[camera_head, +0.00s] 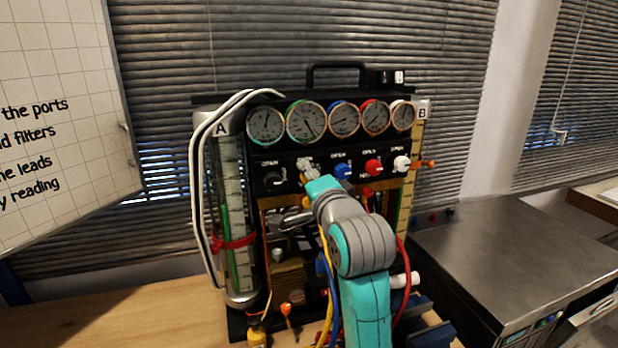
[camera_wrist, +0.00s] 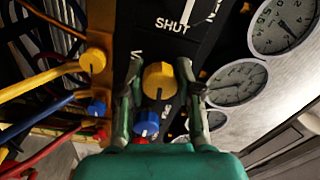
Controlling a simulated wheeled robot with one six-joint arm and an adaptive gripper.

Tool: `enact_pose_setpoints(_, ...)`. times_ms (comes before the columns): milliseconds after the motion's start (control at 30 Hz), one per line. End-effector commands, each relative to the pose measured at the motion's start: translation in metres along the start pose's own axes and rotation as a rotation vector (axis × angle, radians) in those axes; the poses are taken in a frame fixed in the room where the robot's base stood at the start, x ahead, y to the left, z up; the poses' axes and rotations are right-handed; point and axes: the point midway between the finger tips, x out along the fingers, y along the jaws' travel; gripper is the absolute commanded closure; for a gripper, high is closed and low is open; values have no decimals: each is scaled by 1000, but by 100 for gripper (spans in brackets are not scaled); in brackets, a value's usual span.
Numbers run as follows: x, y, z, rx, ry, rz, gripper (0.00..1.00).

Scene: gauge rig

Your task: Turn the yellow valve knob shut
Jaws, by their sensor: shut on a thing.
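In the head view my gripper (camera_head: 308,167) is at the second knob position from the left, below the gauges, and hides the yellow knob there. The lettering around the yellow knob is mostly covered by the fingers; the knob's exact setting cannot be read.
The blue knob (camera_wrist: 146,122) is close beside the yellow one, between my fingers' bases. A black knob (camera_head: 272,180), red knob (camera_head: 374,168) and white knob (camera_head: 401,163) share the row. Several gauges (camera_head: 305,121) line up above. Coloured hoses (camera_wrist: 45,75) run beside the panel.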

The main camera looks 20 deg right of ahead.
Motion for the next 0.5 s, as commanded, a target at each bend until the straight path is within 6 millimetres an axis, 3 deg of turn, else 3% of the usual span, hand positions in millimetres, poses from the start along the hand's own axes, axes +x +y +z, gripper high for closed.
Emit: enact_pose_setpoints(500,0,1,0,151,1,2,100)
